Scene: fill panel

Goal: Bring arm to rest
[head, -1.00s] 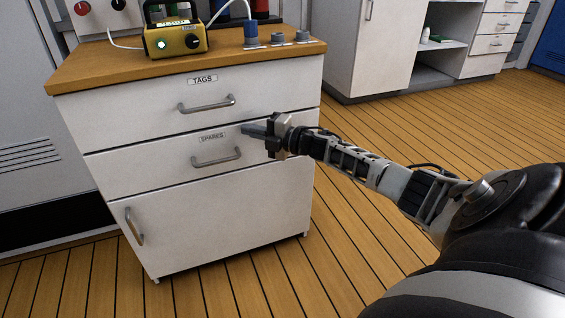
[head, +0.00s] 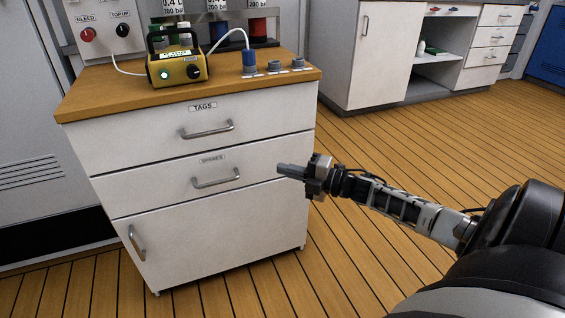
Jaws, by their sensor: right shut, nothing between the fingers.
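My right gripper (head: 291,170) is shut and empty. It is in front of the right edge of the white cabinet (head: 130,166), near the height of the SPARES drawer (head: 165,182), and looks clear of the drawer handle (head: 216,178). My right arm comes in from the lower right. My left gripper is not in view.
The TAGS drawer (head: 150,130) and lower door (head: 200,245) are shut. On the wooden top (head: 105,90) stand a yellow device (head: 177,70) with a lit green light and several fittings. Open plank floor (head: 400,150) lies to the right. A second white cabinet (head: 367,70) stands behind.

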